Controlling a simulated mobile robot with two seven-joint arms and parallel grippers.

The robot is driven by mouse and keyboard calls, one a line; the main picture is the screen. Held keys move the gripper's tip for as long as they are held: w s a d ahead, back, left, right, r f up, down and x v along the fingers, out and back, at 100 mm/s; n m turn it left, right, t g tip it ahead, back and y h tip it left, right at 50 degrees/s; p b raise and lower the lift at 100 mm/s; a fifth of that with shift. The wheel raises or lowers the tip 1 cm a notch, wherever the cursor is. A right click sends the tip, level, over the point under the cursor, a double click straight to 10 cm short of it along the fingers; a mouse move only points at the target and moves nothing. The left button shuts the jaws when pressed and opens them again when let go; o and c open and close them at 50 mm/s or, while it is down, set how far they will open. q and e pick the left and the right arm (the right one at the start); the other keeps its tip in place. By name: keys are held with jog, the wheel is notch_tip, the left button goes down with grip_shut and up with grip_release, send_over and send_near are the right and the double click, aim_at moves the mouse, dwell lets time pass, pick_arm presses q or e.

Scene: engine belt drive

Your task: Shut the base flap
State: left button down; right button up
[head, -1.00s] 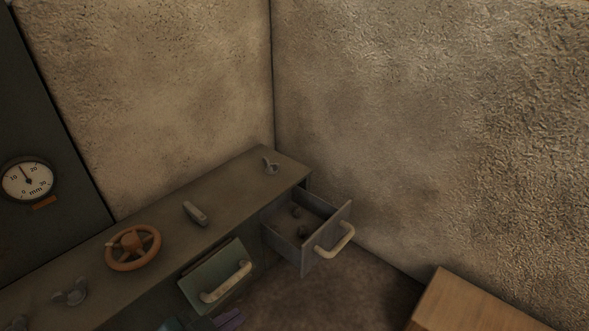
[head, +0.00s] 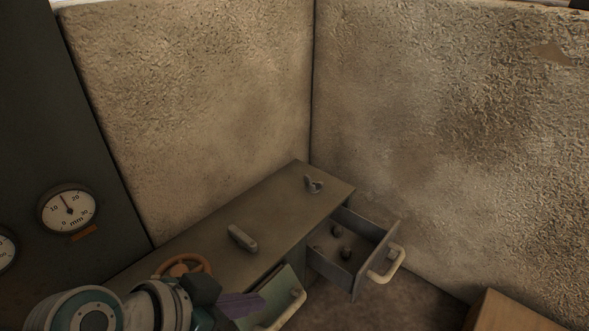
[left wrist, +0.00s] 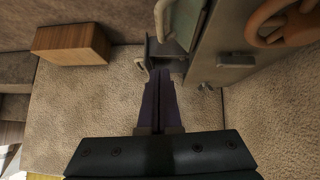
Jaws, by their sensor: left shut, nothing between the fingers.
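The base flap is a green-grey panel (head: 270,298) with a pale bar handle (head: 287,312) on the front of the grey bench. It stands tilted outward, open. It also shows at the top of the left wrist view (left wrist: 186,22), with its handle at the flap's left side. My left gripper (head: 250,304) has purple fingers, shut and empty, just in front of the flap's face; whether they touch cannot be told. The fingers also show in the left wrist view (left wrist: 159,76), pointing toward the flap and drawer. My right gripper is not in view.
An open drawer (head: 352,242) with small dark knobs inside juts out right of the flap. The bench top (head: 285,205) carries an orange handwheel (head: 184,264), a grey lever (head: 242,238) and a wing-shaped knob (head: 313,184). A wooden box (head: 510,312) stands on the floor at right.

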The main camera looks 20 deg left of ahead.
aim_at(291, 306)
pick_arm(q)
jog(key=b+x, duration=0.2)
jog(key=x, duration=0.1)
jog(key=f+b+x, duration=0.1)
jog(key=b+x, duration=0.2)
jog(key=s+a+b+x, duration=0.1)
jog(key=b+x, duration=0.1)
jog(key=x, duration=0.2)
jog(key=shift+s+f+b, duration=0.1)
jog(key=shift+f+b, duration=0.1)
jog(key=shift+b, duration=0.15)
jog(key=shift+s+d+f+b, duration=0.15)
jog(key=shift+f+b, duration=0.25)
jog(key=shift+f, duration=0.1)
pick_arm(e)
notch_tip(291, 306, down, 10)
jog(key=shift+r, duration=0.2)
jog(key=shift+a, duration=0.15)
